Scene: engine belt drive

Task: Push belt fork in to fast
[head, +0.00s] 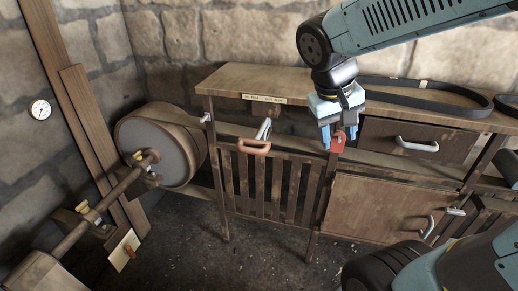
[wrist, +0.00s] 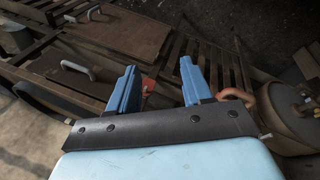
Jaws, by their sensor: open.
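A copper-coloured loop handle on a grey bar, which looks like the belt fork (head: 254,147), sticks out from the front of the wooden bench, above its slatted gate. The copper loop also shows in the wrist view (wrist: 238,95), to the right of the fingers. My gripper (head: 339,134) is to the right of the loop in the head view, apart from it. Its two blue fingers point down and are spread with nothing held between them; they also show in the wrist view (wrist: 158,68). A small red part (head: 338,143) on the bench front shows just behind the fingertips.
A large drum pulley (head: 165,146) on a shaft stands left of the bench. A label strip (head: 263,98) with unreadable text is on the bench edge. Black belts (head: 430,97) lie on the bench top. Drawer and door handles (head: 417,145) stick out at right. The floor in front is clear.

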